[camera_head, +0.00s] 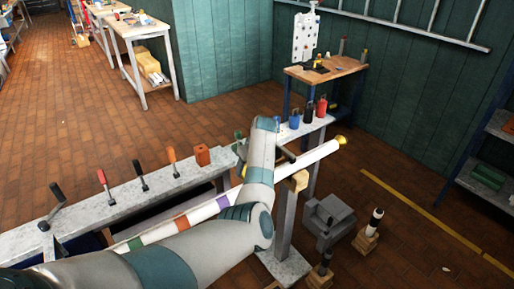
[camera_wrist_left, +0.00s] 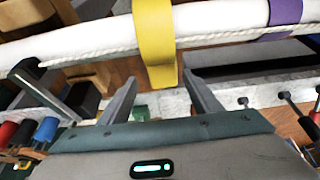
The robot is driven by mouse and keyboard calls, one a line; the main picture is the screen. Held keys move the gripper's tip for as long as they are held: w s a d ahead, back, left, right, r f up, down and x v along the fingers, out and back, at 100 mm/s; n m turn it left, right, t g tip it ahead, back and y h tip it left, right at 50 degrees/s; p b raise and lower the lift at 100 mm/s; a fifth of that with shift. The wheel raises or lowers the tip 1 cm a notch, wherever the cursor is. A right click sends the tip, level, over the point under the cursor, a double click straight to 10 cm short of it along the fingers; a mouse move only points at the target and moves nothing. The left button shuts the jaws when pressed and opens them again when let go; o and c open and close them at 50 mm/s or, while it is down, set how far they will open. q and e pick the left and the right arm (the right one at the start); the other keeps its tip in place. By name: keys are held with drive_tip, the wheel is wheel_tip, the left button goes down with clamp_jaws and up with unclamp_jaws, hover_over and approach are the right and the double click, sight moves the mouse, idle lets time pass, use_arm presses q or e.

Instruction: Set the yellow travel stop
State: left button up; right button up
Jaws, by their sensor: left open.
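The yellow travel stop (camera_wrist_left: 156,45) is a flat yellow band around the white mast (camera_wrist_left: 220,20) in the left wrist view, with its lower end hanging below the mast. My left gripper (camera_wrist_left: 160,80) is open; its two fingertips are apart, one on each side of that lower end in the picture. I cannot tell whether they touch it. In the head view the mast (camera_head: 165,228) runs diagonally with coloured bands and a yellow end cap (camera_head: 341,140). My left arm covers its middle, and the left fingers are hidden there. My right gripper is not in view.
A grey bench (camera_head: 125,195) with several upright levers runs behind the mast. A wooden support block (camera_head: 299,180) sits under the mast's far end. Grey blocks (camera_head: 328,217) and a black-and-white post (camera_head: 375,222) stand on the floor at right. A rope (camera_wrist_left: 235,36) runs along the mast.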

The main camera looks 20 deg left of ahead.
use_arm(q)
drive_tip(key=b+v, duration=0.1)
drive_tip(key=v, duration=1.4)
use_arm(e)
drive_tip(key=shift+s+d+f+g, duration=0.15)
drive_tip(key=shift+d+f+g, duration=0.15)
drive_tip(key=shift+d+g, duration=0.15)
use_arm(q)
drive_tip(key=shift+w, duration=0.1)
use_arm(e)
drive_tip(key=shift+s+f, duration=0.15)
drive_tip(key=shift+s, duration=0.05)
